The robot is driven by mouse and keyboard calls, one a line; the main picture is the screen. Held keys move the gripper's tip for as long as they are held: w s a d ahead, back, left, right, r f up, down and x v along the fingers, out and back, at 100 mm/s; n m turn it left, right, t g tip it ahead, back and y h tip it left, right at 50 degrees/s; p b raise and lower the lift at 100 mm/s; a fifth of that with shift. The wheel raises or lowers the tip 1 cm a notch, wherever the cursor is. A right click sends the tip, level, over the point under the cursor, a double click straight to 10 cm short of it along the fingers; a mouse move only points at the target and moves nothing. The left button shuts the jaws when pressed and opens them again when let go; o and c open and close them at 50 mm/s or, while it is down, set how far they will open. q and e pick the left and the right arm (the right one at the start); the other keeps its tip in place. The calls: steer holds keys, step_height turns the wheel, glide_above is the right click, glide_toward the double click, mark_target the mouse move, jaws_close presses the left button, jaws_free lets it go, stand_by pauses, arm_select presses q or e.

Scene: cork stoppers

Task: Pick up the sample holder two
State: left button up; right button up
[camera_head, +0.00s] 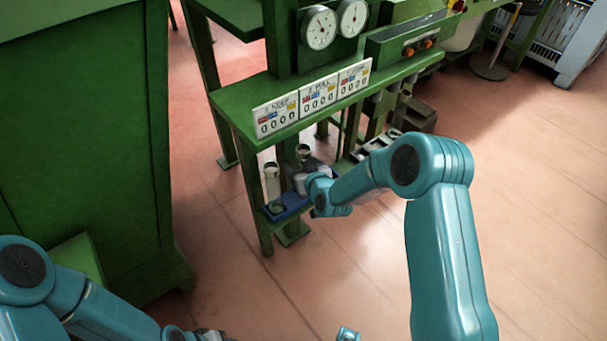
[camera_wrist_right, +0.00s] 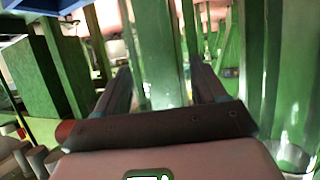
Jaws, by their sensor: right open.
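A pale upright cylinder (camera_head: 272,182) stands in a blue tray (camera_head: 277,213) under the green bench. A second, darker-topped cylinder (camera_head: 303,152) stands behind it; I cannot tell which is sample holder two. My right gripper (camera_head: 303,180) is at the blue tray, in front of the second cylinder and partly hidden by my own wrist. In the right wrist view my right gripper (camera_wrist_right: 163,78) is open, with a pale green upright shape (camera_wrist_right: 155,55) showing between its fingers; contact cannot be told. My left gripper (camera_head: 207,335) is barely visible at the bottom edge.
The green bench (camera_head: 236,110) carries three counter panels (camera_head: 318,94) and two dials (camera_head: 319,27) above the tray. A bench leg (camera_head: 254,195) stands left of the tray. A green cabinet (camera_head: 85,130) fills the left. The floor (camera_head: 540,190) at right is clear.

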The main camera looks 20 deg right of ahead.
steer(key=c, duration=1.1)
steer(key=shift+r, duration=0.1)
